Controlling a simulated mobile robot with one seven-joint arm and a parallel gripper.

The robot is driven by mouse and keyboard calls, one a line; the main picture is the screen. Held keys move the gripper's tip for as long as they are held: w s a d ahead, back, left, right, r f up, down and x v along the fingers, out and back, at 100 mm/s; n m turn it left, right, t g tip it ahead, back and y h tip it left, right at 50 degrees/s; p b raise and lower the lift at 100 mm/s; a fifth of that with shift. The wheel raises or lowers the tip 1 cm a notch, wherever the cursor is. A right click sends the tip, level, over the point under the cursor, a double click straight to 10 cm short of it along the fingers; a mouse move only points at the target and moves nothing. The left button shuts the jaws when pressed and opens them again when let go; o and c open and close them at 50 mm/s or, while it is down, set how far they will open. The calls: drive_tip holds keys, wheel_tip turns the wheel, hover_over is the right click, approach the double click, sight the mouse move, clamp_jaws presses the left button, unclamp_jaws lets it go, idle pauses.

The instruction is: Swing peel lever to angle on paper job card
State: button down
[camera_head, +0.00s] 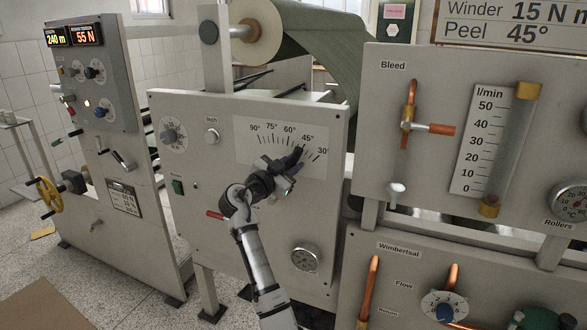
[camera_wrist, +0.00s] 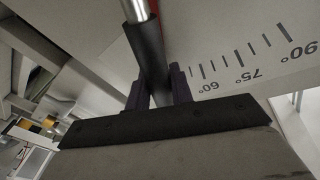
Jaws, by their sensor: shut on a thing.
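The peel lever shows best in the wrist view, as a bright metal rod with a dark sleeve (camera_wrist: 148,50). My gripper (camera_wrist: 158,88) is shut on this sleeve. In the head view my gripper (camera_head: 287,170) is in front of the angle scale (camera_head: 255,150), marked from 90° at left to 30° at right. A black grip end (camera_head: 296,155) points up right, just below the 45° mark by eye. My wrist hides the pivot. The job card (camera_head: 510,20) at the upper right reads "Peel 45°" and "Winder 15 N m", its edge cut off.
The panel (camera_head: 220,255) also carries a dial (camera_head: 172,135), a gauge (camera_head: 305,258) and a red handle (camera_head: 214,215) close left of my arm. A copper bleed valve (camera_head: 430,128) and flow meter (camera_head: 490,140) stand at right. A paper roll (camera_head: 258,32) is above.

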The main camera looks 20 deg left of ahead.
drive_tip(key=c, duration=1.2)
unclamp_jaws()
drive_tip(key=shift+a, duration=0.1)
drive_tip(key=shift+c, duration=0.2)
drive_tip(key=shift+s+a+f+b, duration=0.1)
drive_tip(key=shift+s+b, duration=0.2)
drive_tip(key=shift+s, duration=0.2)
drive_tip(key=b+v, duration=0.4)
drive_tip(key=v, duration=0.9)
drive_tip(key=shift+w, duration=0.1)
